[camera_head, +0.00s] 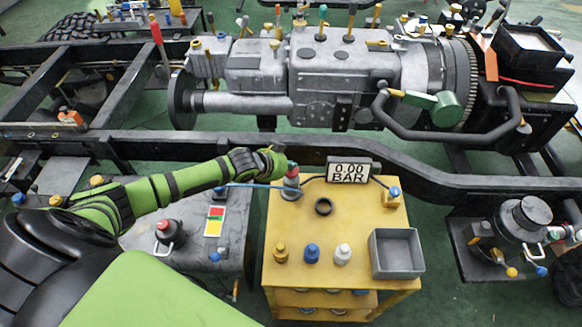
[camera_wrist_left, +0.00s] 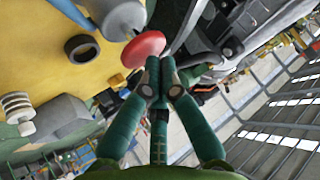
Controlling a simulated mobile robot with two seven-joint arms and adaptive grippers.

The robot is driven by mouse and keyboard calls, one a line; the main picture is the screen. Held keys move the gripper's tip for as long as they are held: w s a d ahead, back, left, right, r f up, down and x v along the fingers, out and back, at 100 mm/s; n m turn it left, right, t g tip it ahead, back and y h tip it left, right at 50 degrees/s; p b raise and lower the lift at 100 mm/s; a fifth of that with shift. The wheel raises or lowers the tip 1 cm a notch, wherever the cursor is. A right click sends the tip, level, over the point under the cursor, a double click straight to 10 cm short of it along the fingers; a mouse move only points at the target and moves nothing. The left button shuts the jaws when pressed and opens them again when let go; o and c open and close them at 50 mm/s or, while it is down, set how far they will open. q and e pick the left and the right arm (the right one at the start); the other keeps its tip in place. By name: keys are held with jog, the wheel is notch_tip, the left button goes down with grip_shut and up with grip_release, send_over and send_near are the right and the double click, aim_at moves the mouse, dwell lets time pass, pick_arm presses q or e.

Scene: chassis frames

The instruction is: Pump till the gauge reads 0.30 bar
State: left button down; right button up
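A yellow cart (camera_head: 345,222) carries a grey hand pump (camera_head: 291,187) with a red knob (camera_head: 292,168) on top. The digital gauge (camera_head: 349,171) behind it reads 0.00 BAR. A blue hose (camera_head: 245,185) runs at the pump. My left gripper (camera_head: 279,160) is at the height of the red knob, just left of it. In the left wrist view, the fingertips (camera_wrist_left: 160,80) are together with nothing visible between them. The red knob (camera_wrist_left: 144,49) shows close beyond them; I cannot tell whether they touch. My right gripper is in neither view.
On the cart are a black ring (camera_head: 323,206), a brass fitting (camera_head: 281,252), a blue one (camera_head: 312,252), a white one (camera_head: 342,254) and an open grey tray (camera_head: 397,253). The dark chassis rail (camera_head: 430,170) and engine lie behind. A grey bench (camera_head: 228,250) stands left.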

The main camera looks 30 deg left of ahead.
aim_at(289, 172)
pick_arm(q)
jog(key=shift+s+f+b, duration=0.15)
jog(key=shift+f+b, duration=0.15)
jog(key=shift+f, duration=0.35)
jog(key=shift+r, duration=0.15)
jog(key=shift+r+p, duration=1.55)
jog(key=shift+p, duration=0.25)
jog(key=shift+r, duration=0.15)
notch_tip(289, 172, up, 5)
jog(key=p, duration=0.5)
jog(key=shift+f, duration=0.2)
